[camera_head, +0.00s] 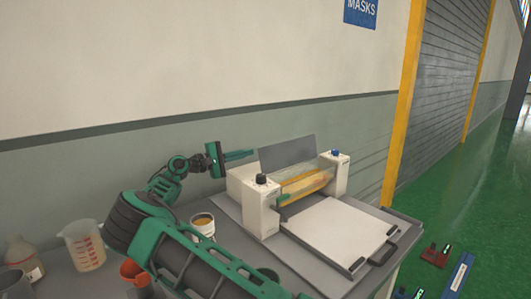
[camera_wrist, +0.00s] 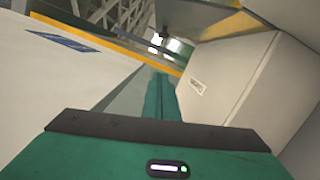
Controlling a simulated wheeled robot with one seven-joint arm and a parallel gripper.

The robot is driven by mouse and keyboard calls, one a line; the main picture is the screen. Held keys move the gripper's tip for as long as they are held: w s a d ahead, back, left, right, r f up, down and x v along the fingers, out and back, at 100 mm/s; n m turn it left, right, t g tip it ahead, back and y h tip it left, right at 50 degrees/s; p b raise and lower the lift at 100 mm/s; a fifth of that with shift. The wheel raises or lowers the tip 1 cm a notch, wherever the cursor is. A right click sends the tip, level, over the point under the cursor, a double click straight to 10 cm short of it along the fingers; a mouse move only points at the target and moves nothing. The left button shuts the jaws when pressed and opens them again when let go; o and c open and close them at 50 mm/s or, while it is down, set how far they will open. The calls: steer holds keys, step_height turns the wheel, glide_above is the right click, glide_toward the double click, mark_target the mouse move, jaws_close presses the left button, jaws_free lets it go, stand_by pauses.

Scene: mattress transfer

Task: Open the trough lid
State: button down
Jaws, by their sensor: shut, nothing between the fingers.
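The trough machine (camera_head: 262,208) has white end blocks, one with a black knob and one with a blue knob. Its grey lid (camera_head: 287,153) stands raised and tilted at the back, with the yellowish trough (camera_head: 304,186) showing in front of it. My gripper (camera_head: 252,153) is shut and empty, just left of the lid's left edge; I cannot tell whether it touches the lid. In the wrist view my shut green fingers (camera_wrist: 160,98) point forward along the wall, beside the white end block (camera_wrist: 235,80).
A white flat bed with a dark handle (camera_head: 340,232) lies in front of the machine on the grey table. A cup of amber liquid (camera_head: 203,225), a measuring beaker (camera_head: 84,246), an orange cup (camera_head: 134,273) and a bottle (camera_head: 25,260) stand around my arm. The wall is close behind.

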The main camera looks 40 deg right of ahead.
mark_target(277, 145)
steer(key=shift+s+d+r, duration=0.25)
steer(key=shift+s+d, duration=0.55)
steer(key=shift+d, duration=0.9)
steer(key=shift+s+d+r, duration=0.2)
steer(key=shift+s+d, duration=0.65)
steer(key=shift+d, duration=0.8)
steer(key=shift+s+d+r, duration=0.25)
steer(key=shift+s+d, duration=0.55)
steer(key=shift+d, duration=0.9)
steer(key=shift+s+r+m, duration=0.35)
steer(key=shift+m, duration=0.15)
steer(key=shift+s+r, duration=0.25)
steer(key=shift+s+a+r, duration=0.1)
steer(key=shift+s+r, duration=0.1)
steer(key=shift+s, duration=0.05)
steer(key=shift+f, duration=0.1)
steer(key=shift+w+d, duration=0.1)
steer(key=shift+d, duration=0.1)
